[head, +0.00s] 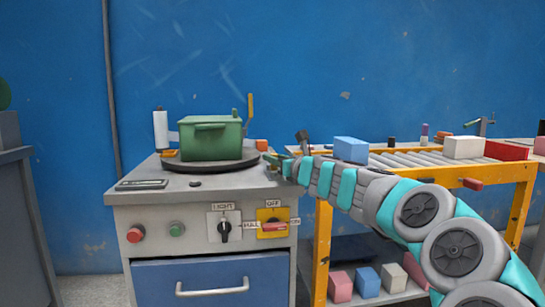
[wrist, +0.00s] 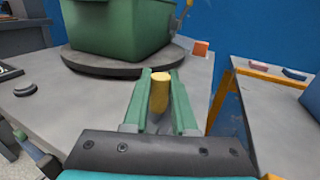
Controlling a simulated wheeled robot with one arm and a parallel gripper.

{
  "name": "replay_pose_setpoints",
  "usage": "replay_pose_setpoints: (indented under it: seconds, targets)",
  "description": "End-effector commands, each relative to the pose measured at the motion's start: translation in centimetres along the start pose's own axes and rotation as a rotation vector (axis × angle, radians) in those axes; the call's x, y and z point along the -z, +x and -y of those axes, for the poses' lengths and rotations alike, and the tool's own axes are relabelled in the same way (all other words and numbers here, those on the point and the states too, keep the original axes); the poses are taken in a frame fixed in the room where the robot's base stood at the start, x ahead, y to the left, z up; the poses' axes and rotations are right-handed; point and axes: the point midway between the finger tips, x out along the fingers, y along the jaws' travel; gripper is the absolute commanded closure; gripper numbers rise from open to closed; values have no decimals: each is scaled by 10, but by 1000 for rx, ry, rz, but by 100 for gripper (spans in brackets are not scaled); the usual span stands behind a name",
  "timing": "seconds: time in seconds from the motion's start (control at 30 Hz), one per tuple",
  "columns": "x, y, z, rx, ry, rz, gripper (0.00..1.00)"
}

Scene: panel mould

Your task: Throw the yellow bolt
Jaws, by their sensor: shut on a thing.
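The yellow bolt shows in the wrist view as a short, rounded yellow peg (wrist: 160,92) between my two green fingers. My gripper (wrist: 161,90) is shut on it, at the right front of the turntable. The fingers hide its lower part, and I cannot tell what it is fixed to. In the head view my gripper (head: 274,163) reaches the right end of the grey cabinet top, and the peg is not clear there.
A green box (head: 211,140) with an upright yellow lever (head: 250,108) stands on the dark round turntable (head: 183,164). A small orange block (head: 262,145) lies behind my gripper. A yellow-framed roller table (head: 455,175) with a blue block (head: 351,149) stands at the right.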

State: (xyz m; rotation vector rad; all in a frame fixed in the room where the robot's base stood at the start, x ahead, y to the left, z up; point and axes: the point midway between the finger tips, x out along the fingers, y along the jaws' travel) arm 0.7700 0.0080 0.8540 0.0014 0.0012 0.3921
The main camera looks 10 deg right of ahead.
Motion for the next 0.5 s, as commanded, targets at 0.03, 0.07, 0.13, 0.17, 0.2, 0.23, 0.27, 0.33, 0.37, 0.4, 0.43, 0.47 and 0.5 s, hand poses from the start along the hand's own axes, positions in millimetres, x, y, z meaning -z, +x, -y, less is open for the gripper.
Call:
replay_pose_setpoints:
  seconds: [0.03, 0.07, 0.13, 0.17, 0.2, 0.23, 0.27, 0.33, 0.37, 0.4, 0.43, 0.47, 0.5]
  targets:
    - [-1, -6, -1, 3, 1, 1, 100]
    - [-1, -8, -2, 4, 2, 1, 100]
    - [0, -13, -4, 4, 2, 1, 100]
    - [0, -14, -5, 3, 1, 1, 100]
    - [0, -16, -6, 2, 0, 1, 100]
    - [0, -16, -7, 1, 0, 1, 100]
    - [0, -17, -7, 0, 0, 1, 100]
    - [0, -18, -8, -1, -1, 0, 100]
    - [0, -18, -8, -1, -1, 0, 100]
    - [1, -18, -8, -1, -1, 0, 100]
    - [1, -17, -8, -1, -2, 0, 100]
    - [1, -17, -8, -1, -2, 0, 100]
    - [1, -17, -8, -2, -2, 0, 100]
